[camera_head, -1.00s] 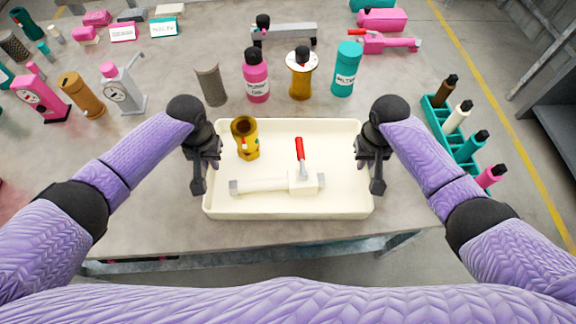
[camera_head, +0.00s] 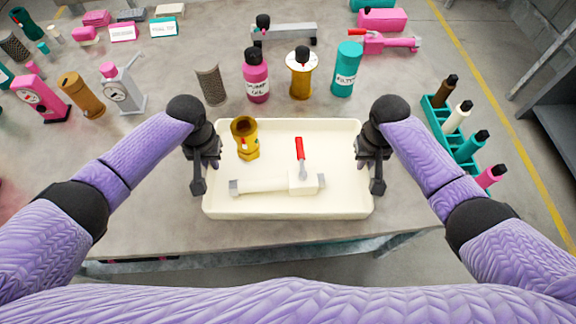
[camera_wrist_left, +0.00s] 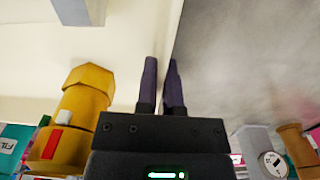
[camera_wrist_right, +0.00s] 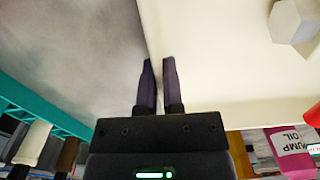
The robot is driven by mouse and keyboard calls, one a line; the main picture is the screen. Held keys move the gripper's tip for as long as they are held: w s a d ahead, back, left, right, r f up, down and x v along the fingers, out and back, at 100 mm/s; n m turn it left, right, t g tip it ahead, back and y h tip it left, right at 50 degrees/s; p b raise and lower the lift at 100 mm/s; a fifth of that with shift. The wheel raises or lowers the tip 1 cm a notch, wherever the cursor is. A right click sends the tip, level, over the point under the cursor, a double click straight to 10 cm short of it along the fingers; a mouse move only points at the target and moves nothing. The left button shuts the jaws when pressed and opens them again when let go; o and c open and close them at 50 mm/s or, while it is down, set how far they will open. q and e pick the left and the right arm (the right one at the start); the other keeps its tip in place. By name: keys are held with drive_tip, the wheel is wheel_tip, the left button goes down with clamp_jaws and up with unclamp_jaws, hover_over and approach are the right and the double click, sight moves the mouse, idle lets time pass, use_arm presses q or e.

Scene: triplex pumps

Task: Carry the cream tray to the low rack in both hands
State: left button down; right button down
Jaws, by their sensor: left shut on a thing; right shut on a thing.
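The cream tray (camera_head: 285,210) is at the front middle of the grey table in the head view. In it are a brass fitting (camera_head: 245,138) at the back left and a cream valve (camera_head: 290,184) with a red lever. My left gripper (camera_head: 207,172) is shut on the tray's left wall, and my right gripper (camera_head: 368,172) is shut on its right wall. The wrist views show the fingers of the left (camera_wrist_left: 162,85) and right (camera_wrist_right: 160,85) grippers astride the walls. The tray looks level; whether it touches the table is hard to tell. The low rack cannot be made out for certain.
Behind the tray stand a grey mesh cylinder (camera_head: 211,85), a pink bottle (camera_head: 256,75), a brass part with a white disc (camera_head: 301,75) and a teal bottle (camera_head: 347,70). A teal holder with several bottles (camera_head: 450,125) is at right. Grey shelving (camera_head: 550,100) stands beyond the table.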

use_arm(q)
drive_tip(key=shift+r, duration=0.2)
use_arm(e)
drive_tip(key=shift+r, duration=0.15)
